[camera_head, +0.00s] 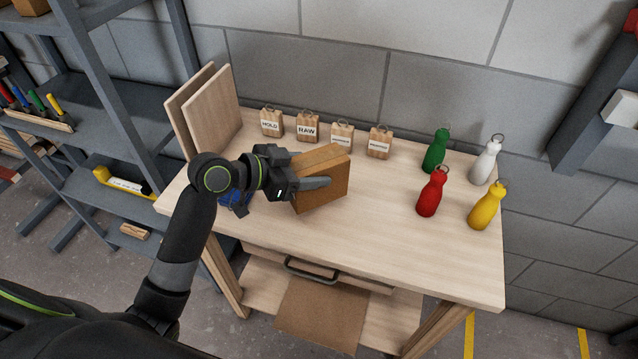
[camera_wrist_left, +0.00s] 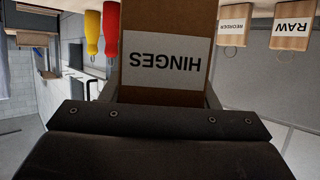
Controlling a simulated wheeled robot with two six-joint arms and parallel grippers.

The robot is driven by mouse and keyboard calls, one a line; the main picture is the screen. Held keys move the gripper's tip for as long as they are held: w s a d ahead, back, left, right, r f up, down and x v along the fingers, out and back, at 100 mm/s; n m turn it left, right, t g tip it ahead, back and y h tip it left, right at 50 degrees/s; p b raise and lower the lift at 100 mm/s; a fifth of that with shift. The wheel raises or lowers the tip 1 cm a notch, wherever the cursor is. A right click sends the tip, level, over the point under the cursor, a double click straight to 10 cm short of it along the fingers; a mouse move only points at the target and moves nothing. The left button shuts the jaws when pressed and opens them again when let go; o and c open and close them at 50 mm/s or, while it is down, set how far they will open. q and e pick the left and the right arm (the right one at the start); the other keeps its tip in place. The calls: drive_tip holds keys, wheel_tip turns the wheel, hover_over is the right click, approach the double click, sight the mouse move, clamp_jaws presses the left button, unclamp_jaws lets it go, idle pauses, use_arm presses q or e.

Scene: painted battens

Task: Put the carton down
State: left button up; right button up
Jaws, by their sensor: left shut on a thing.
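The carton is a brown box (camera_head: 322,184) over the wooden workbench (camera_head: 400,235), left of its middle. In the left wrist view the carton (camera_wrist_left: 165,92) fills the centre and bears a white label reading HINGES, upside down there. My left gripper (camera_head: 312,184) is shut on the carton, with a finger along its near side. The carton's underside is hidden, so I cannot tell whether it touches the bench top. My right gripper is not in view.
Wooden tag blocks (camera_head: 307,127) stand along the back. Green (camera_head: 436,152), white (camera_head: 486,160), red (camera_head: 432,193) and yellow (camera_head: 486,206) bottle-shaped pieces stand at the right. Upright boards (camera_head: 212,110) are at the back left. The front middle and right of the bench are clear.

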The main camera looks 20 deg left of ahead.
use_arm(q)
drive_tip(key=shift+f, duration=0.8)
wheel_tip(320, 180, down, 2)
drive_tip(key=shift+f, duration=0.6)
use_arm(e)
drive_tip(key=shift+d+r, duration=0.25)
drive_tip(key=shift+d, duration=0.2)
use_arm(q)
drive_tip(key=shift+f, duration=0.1)
drive_tip(key=o, duration=1.2)
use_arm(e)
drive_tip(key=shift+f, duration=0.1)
